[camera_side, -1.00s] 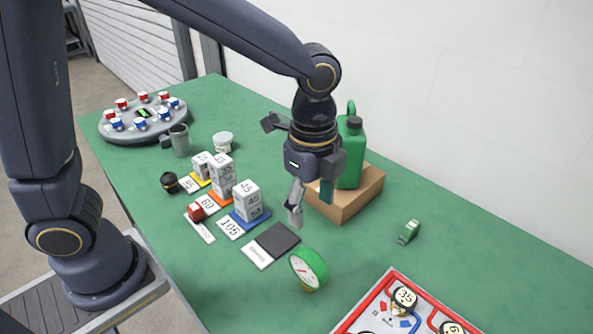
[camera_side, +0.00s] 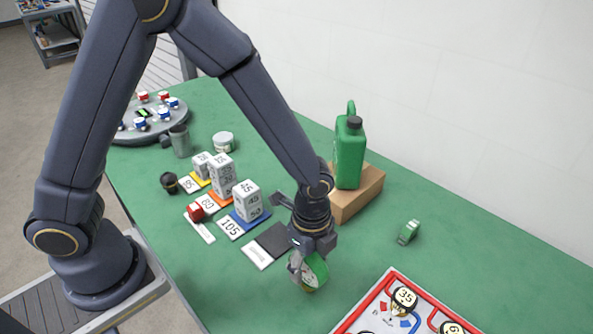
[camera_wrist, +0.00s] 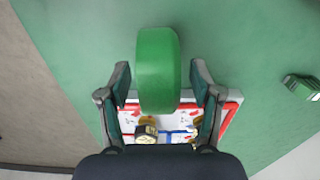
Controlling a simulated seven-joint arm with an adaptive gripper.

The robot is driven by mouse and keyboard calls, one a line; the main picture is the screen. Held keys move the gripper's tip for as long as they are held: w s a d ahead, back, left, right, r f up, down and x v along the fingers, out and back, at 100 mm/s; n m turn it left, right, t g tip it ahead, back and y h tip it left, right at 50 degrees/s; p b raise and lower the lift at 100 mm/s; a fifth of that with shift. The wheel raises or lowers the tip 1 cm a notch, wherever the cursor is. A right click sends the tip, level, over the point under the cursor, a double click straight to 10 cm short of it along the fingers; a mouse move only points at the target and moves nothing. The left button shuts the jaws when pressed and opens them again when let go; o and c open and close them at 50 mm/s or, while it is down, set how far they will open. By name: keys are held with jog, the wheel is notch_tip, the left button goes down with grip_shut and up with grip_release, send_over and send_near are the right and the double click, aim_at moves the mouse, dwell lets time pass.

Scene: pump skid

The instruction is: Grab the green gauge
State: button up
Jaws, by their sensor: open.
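The green gauge (camera_side: 318,270) stands on the green table near the front, with its pale dial partly hidden by my gripper in the side view. In the wrist view the gauge (camera_wrist: 158,70) appears as a rounded green rim between my two fingers. My gripper (camera_wrist: 160,82) is open, with one finger on each side of the gauge and a visible gap on both sides. In the side view my gripper (camera_side: 305,268) points down at the gauge. Its fingertips partly overlap the gauge there, and I cannot tell contact from that side.
A red-edged board (camera_side: 385,312) with round gauges lies close by at right. A small green block (camera_side: 409,232) is farther right. A dark pad (camera_side: 272,240) and numbered blocks (camera_side: 247,200) are at left. A green jug (camera_side: 349,152) stands on a brown box (camera_side: 362,196) behind.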

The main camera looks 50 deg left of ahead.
jog(key=shift+f, duration=0.75)
grip_shut()
